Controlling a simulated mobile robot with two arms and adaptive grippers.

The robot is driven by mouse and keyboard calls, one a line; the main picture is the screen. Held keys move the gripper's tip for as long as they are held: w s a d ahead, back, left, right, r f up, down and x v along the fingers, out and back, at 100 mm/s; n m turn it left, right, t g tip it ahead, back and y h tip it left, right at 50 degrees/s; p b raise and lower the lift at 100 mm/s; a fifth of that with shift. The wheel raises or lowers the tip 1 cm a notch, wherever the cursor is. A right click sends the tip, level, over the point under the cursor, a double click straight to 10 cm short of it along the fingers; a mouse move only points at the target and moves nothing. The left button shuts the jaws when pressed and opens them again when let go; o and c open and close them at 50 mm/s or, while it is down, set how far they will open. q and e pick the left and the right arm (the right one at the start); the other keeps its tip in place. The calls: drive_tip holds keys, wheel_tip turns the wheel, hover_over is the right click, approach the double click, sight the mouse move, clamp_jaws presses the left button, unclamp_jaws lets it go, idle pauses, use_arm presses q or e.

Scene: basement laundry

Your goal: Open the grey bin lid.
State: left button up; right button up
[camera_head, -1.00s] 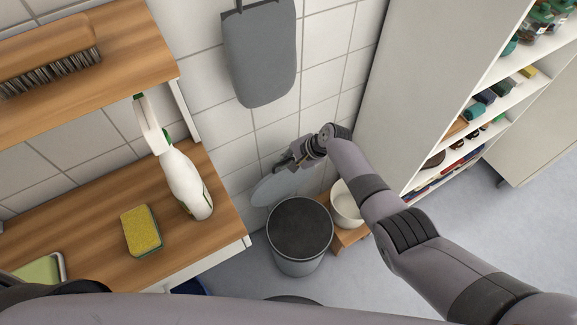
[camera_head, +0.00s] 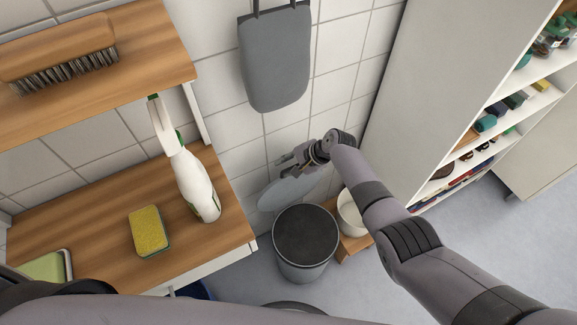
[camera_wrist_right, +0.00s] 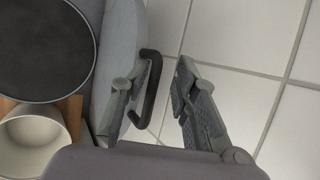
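The grey bin (camera_head: 303,262) stands on the floor with its dark round top facing up; the bin also shows in the right wrist view (camera_wrist_right: 88,25). Its light grey lid (camera_head: 277,194) stands raised behind the bin, near the tiled wall. In the right wrist view the lid (camera_wrist_right: 122,38) is seen nearly edge-on, with a black handle (camera_wrist_right: 151,92) sticking out. My right gripper (camera_head: 284,165) is at the upper part of the lid. In the wrist view its fingers (camera_wrist_right: 163,80) are apart, with the handle between them, closer to the left finger. My left gripper is not in view.
A white pot (camera_head: 350,212) on a small wooden stand (camera_head: 352,246) is right of the bin. A wooden counter (camera_head: 85,215) with a spray bottle (camera_head: 195,185) and sponge (camera_head: 149,231) is left. A tall cabinet (camera_head: 425,90) stands right. Open floor lies at lower right.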

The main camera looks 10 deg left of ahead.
drive_tip(key=shift+d, duration=0.15)
drive_tip(key=shift+w+d+r, duration=0.1)
drive_tip(key=shift+d+r, duration=0.2)
drive_tip(key=shift+d, duration=0.05)
drive_tip(key=v, duration=1.1)
drive_tip(key=shift+s, duration=0.25)
drive_tip(key=shift+a, duration=0.1)
drive_tip(key=s+d+f+n+h, duration=0.1)
drive_tip(key=s+d+f, duration=0.35)
drive_tip(key=f, duration=0.45)
drive_tip(key=s+d+f+n+h, duration=0.15)
drive_tip(key=s+d+f, duration=0.3)
drive_tip(key=f, duration=0.45)
drive_tip(key=s+d+f+n+h, duration=0.1)
drive_tip(key=s+d+f+h, duration=0.15)
drive_tip(key=s+f, duration=0.45)
drive_tip(key=s+d+f+n, duration=0.2)
drive_tip(key=s+d+f, duration=0.2)
drive_tip(key=s, duration=0.6)
drive_tip(key=s+d+f+n+h, duration=0.1)
drive_tip(key=s+d+f+n, duration=0.2)
drive_tip(key=s+f, duration=0.3)
drive_tip(key=s+d+f+n+h, duration=0.1)
drive_tip(key=s+d+f+n, duration=0.2)
drive_tip(key=s, duration=1.2)
wheel_tip(320, 180, down, 3)
drive_tip(key=d, duration=0.2)
drive_tip(key=shift+s+d+g, duration=0.3)
